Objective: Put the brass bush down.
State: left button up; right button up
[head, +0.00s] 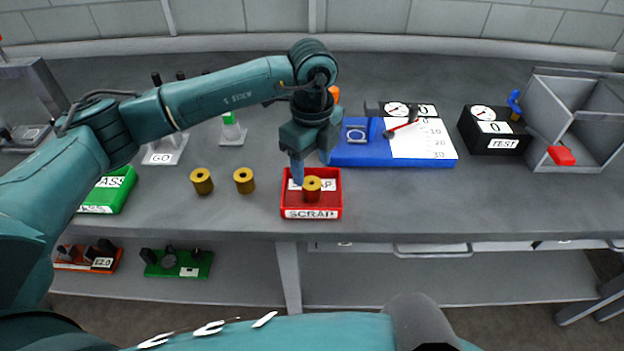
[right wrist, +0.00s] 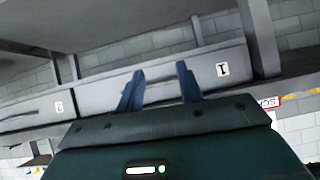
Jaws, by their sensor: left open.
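A brass bush (head: 312,190) stands upright in the red SCRAP tray (head: 312,214) on the bench. My left gripper (head: 311,172) points down just above and behind this bush, its blue fingers apart. The bush does not appear to be gripped; whether a finger touches it I cannot tell. Two more brass bushes, one (head: 202,181) and another (head: 244,180), stand on the bare bench left of the tray. My right gripper (right wrist: 160,70) shows in the right wrist view with its fingers apart and nothing between them, facing drawer fronts.
A green tray (head: 108,190) is partly behind my left arm. A white GO stand (head: 165,150) is behind the loose bushes. A blue fixture (head: 350,155) with a scale, a black TEST box (head: 492,131) and a grey bin (head: 577,110) stand right. The front right bench is clear.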

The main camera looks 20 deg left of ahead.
pick_arm(q)
notch_tip(320, 180, up, 6)
jog(key=shift+b, duration=0.4)
pick_arm(e)
jog(key=shift+w+a+r, duration=0.15)
jog(key=shift+a+r, duration=0.1)
jog(key=shift+a, duration=0.05)
